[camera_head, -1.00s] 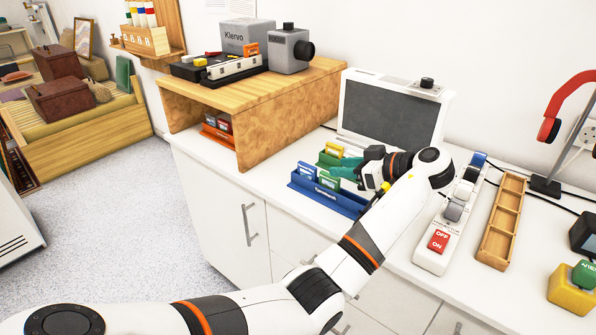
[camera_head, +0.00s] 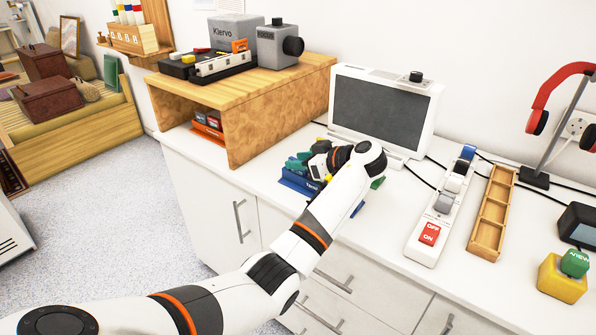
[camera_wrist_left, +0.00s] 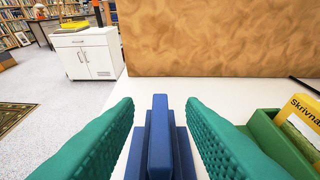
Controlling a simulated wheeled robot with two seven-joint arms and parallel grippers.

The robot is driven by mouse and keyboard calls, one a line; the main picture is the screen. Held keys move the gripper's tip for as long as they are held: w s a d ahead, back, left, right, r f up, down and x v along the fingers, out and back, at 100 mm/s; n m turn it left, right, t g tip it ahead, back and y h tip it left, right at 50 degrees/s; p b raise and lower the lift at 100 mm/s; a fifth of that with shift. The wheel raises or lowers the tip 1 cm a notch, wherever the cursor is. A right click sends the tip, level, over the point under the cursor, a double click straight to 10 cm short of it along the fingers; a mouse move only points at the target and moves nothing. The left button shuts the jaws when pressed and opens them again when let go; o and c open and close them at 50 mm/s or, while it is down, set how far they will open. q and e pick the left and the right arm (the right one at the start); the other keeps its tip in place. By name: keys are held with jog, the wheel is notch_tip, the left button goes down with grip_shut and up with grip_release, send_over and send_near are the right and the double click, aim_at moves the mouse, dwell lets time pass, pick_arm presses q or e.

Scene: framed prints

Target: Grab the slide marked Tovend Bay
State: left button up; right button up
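My left gripper (camera_head: 298,163), with green fingers, is over the left end of the blue rack (camera_head: 292,182) on the white counter. In the left wrist view the fingers (camera_wrist_left: 160,140) are open, one on each side of an upright blue piece (camera_wrist_left: 160,135). I cannot tell whether that piece is a slide or part of the rack, and no gap is closed on it. No label reading Tovend Bay is legible. My arm hides most of the rack and its slides. A green rack (camera_wrist_left: 265,130) with a yellow slide marked "Skrivna…" (camera_wrist_left: 302,125) stands right of the fingers.
A wooden shelf (camera_head: 245,133) with projector-like devices on top stands behind left. A grey-screened panel (camera_head: 380,112) stands behind the racks. To the right are an ON/OFF switch strip (camera_head: 425,248) and an empty wooden tray (camera_head: 492,215). Cables lie behind them.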

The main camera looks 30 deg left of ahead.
pick_arm(q)
grip_shut()
jog(key=shift+r, duration=0.15)
